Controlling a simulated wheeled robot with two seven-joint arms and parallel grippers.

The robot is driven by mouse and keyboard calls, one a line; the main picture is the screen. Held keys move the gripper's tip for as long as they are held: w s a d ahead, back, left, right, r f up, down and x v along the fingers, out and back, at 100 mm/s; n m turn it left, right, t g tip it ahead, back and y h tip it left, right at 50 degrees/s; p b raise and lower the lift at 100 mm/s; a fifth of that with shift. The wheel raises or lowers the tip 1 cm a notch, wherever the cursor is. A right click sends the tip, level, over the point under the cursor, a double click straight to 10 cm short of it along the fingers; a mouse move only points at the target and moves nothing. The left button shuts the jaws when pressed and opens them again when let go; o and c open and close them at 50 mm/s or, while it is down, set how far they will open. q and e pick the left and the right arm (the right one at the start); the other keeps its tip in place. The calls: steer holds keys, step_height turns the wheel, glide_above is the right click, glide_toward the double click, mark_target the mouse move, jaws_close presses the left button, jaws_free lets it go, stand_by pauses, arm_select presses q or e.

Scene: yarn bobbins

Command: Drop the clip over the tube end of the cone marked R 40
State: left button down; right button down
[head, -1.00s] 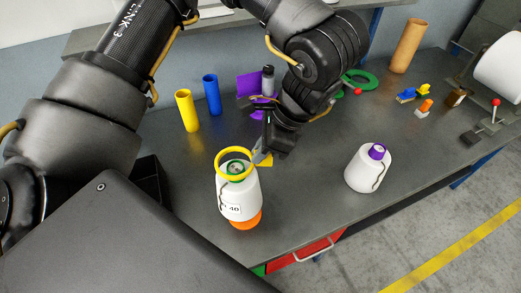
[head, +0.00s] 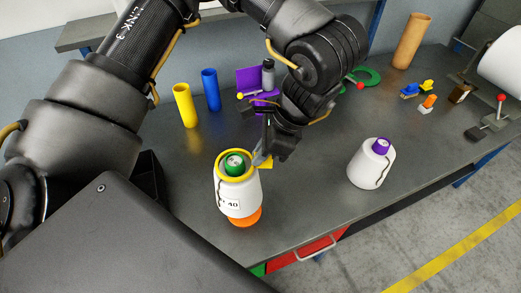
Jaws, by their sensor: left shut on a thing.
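The white yarn cone (head: 236,193) stands on the workbench on an orange base, with a label on its front that reads 40; the letter before it is hard to read. Its green tube end (head: 234,165) points up. The clip, a yellow ring (head: 222,174), lies around the green tube end at the top of the cone. My left gripper (head: 262,159) is shut on the clip's yellow tab at the ring's right side. Whether the ring rests on the yarn I cannot tell. My right gripper is not in view.
A second white cone (head: 371,165) with a purple tube end stands to the right. Yellow (head: 185,105) and blue (head: 210,90) tubes stand behind on the left. Bench between the cones is clear.

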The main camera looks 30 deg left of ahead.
arm_select(q)
steer(key=shift+f+b, duration=0.3)
steer(key=shift+f, duration=0.2)
stand_by(0.3)
steer(key=c, duration=1.4)
jaws_free()
steer(key=shift+c, duration=0.2)
steer(key=b+v, duration=0.1)
steer(key=v, duration=1)
steer(key=shift+f, duration=0.15)
